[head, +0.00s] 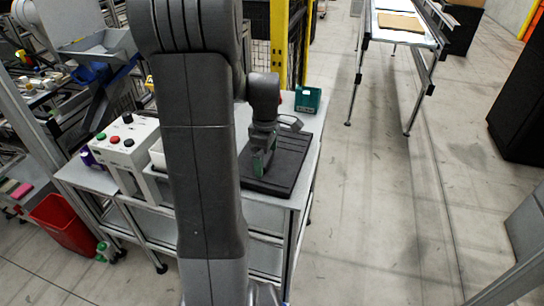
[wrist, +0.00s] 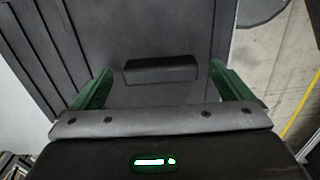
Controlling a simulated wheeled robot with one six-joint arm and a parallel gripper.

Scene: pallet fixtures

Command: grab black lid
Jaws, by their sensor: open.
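The black lid (head: 284,172) lies flat on the light table at its right end in the head view. In the wrist view the lid (wrist: 150,25) fills much of the upper picture, with ridges on its left side and a raised handle-like block (wrist: 160,70) in the middle. My gripper (head: 262,170) is over the lid, pointing down. In the wrist view its two green fingers (wrist: 160,85) are spread wide, with the raised block between and slightly beyond them. Nothing is held. I cannot tell the exact height of the fingertips above the lid.
A control box (head: 125,143) with coloured buttons stands at the table's left. A yellow post (head: 279,40) rises behind. A red bin (head: 62,222) is on the floor at left.

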